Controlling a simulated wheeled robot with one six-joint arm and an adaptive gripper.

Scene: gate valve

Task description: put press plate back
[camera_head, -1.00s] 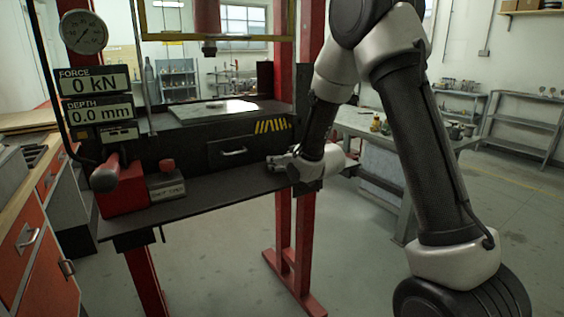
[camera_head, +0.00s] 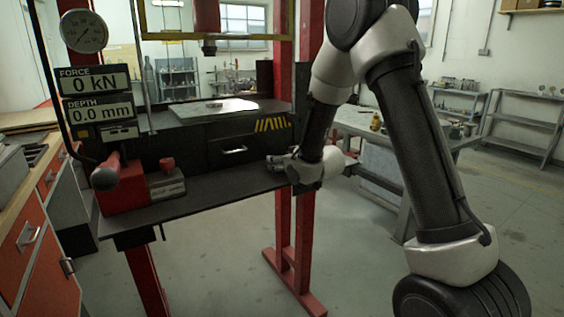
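A pale, shiny flat plate (camera_head: 236,105) lies on top of the dark press bed (camera_head: 185,135), below the press ram (camera_head: 209,45). A small grey piece (camera_head: 213,104) seems to sit on it. I cannot tell whether this plate is the press plate. My gripper (camera_head: 270,162) is low at the right end of the press shelf, pointing left. It is to the right of the drawer handle (camera_head: 234,151) and appears apart from it. Its fingers are small and dark here, so I cannot tell whether they are open or hold anything.
The shelf (camera_head: 225,186) is clear in its middle. A red pump with a lever (camera_head: 122,188) and a small box with a red button (camera_head: 166,183) stand at its left. Red press posts (camera_head: 282,225) stand close to my gripper. A grey workbench (camera_head: 365,130) is behind my arm.

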